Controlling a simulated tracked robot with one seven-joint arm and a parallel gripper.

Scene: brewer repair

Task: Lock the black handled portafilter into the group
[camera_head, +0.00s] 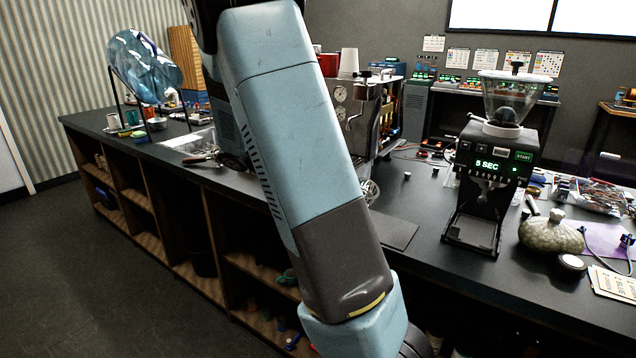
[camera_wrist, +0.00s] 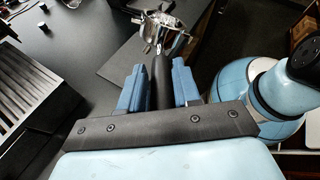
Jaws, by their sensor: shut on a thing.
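In the wrist view the blue fingers of my gripper (camera_wrist: 159,72) are shut around the black handle of a portafilter (camera_wrist: 163,38). Its metal head points away from the fingers, over or near a dark mat on the counter; its height there is hard to judge. In the head view my arm hides the gripper, and a bit of shiny metal (camera_head: 369,191) at the arm's right edge appears to be the portafilter head. The espresso machine (camera_head: 362,112) stands behind my arm with gauges on its side. I cannot make out the group clearly.
A black grinder (camera_head: 492,165) with a clear hopper stands to the right on the dark counter (camera_head: 425,215). A dark mat (camera_head: 398,233) lies left of it. A round pouch (camera_head: 552,232) and papers are at far right.

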